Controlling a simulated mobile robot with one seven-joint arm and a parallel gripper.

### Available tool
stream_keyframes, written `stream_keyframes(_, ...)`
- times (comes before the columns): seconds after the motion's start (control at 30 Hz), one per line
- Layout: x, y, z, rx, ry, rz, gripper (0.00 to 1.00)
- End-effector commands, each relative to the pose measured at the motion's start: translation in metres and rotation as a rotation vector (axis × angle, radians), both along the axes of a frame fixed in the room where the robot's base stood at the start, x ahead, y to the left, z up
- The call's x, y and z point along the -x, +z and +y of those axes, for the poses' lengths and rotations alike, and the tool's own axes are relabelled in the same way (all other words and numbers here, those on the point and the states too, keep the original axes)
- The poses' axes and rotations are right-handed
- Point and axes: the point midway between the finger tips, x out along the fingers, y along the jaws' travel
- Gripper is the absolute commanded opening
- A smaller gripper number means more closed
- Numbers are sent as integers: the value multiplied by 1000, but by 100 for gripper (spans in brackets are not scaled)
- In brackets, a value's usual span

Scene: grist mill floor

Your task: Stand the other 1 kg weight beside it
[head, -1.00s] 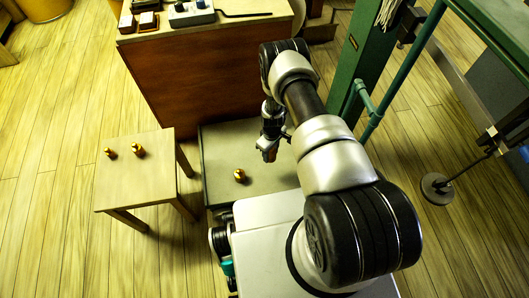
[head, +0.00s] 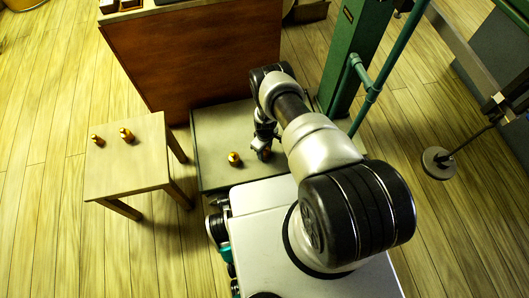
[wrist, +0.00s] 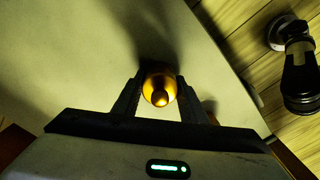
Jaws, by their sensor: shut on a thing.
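A brass weight (head: 234,159) stands upright on the grey platform (head: 215,125) in the head view. My gripper (head: 264,155) is just to its right, low over the same platform, pointing down. In the wrist view my gripper (wrist: 159,95) is shut on a brass weight (wrist: 160,88), seen from above with its knob between the two fingers. The platform lies behind it in that view. I cannot tell whether the held weight touches the platform. The held weight is mostly hidden in the head view.
A small wooden stool (head: 130,170) at left bears two brass weights, a smaller one (head: 97,140) and a larger one (head: 127,135). A brown wooden cabinet (head: 190,60) stands behind the platform. A green post (head: 355,50) rises at the right. A round-footed stand (head: 438,163) is on the floor.

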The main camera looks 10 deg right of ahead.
Motion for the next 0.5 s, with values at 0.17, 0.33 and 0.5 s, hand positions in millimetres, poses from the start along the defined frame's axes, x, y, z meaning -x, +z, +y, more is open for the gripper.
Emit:
stream_keyframes(0.17,-3,0,0,0,0,-5,0)
stream_keyframes(0.33,0,-1,0,0,-1,-1,55)
stream_keyframes(0.5,-1,-1,0,0,-1,-1,57)
